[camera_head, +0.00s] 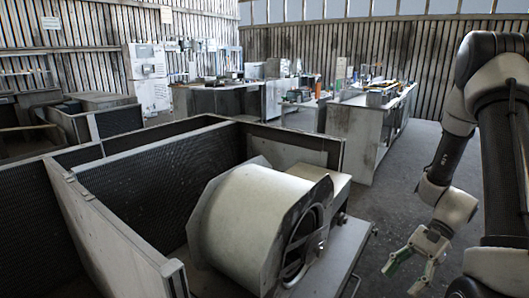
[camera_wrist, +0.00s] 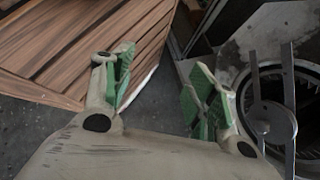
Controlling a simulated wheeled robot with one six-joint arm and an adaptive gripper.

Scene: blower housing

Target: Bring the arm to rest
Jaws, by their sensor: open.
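My gripper (camera_head: 411,266) hangs at the lower right of the head view, its green-padded fingers spread apart with nothing between them. In the wrist view my gripper (camera_wrist: 160,95) is also open and empty, with grey floor behind the gap. My arm comes down from the upper right of the head view. The blower housing (camera_head: 245,222), a large pale drum with a dark round opening, stands left of my gripper, apart from it. In the wrist view the blower's round opening (camera_wrist: 290,85) shows at the right edge.
The blower sits on a metal cart (camera_head: 345,250) beside low panel walls (camera_head: 120,235). A wood-planked surface (camera_wrist: 75,45) fills the wrist view's upper left. Cluttered workbenches (camera_head: 365,135) stand farther back. Grey floor (camera_head: 400,185) is clear between the cart and my arm.

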